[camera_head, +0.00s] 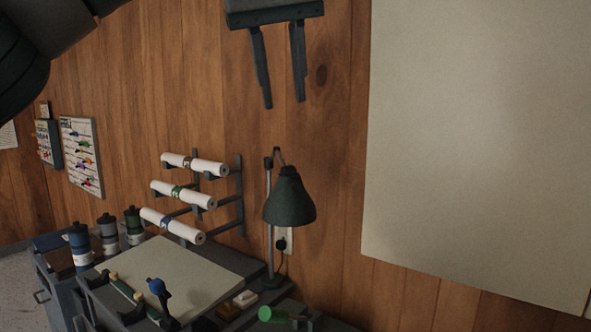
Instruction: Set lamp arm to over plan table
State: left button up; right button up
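The lamp has a dark green shade (289,203) hanging from a short arm on a thin upright pole (269,215). Its shade faces down, right of the pole and right of the plan table, not above the pale sheet. The plan table (225,254) carries a pale sheet and stands at the lower left of the lamp. My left gripper (284,104) is open and empty, fingers pointing down, higher in the picture than the lamp and apart from it. My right gripper is not in view.
Rolled plans (182,194) lie on a wall rack left of the lamp. Several bottles (109,232) stand at the table's far left. A large pale panel (480,140) covers the right wall.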

aim_at(293, 181)
pick_arm(q)
jog(key=shift+s+a+r, duration=0.1)
dwell(0.3)
jog(key=x, duration=1.7)
grip_shut()
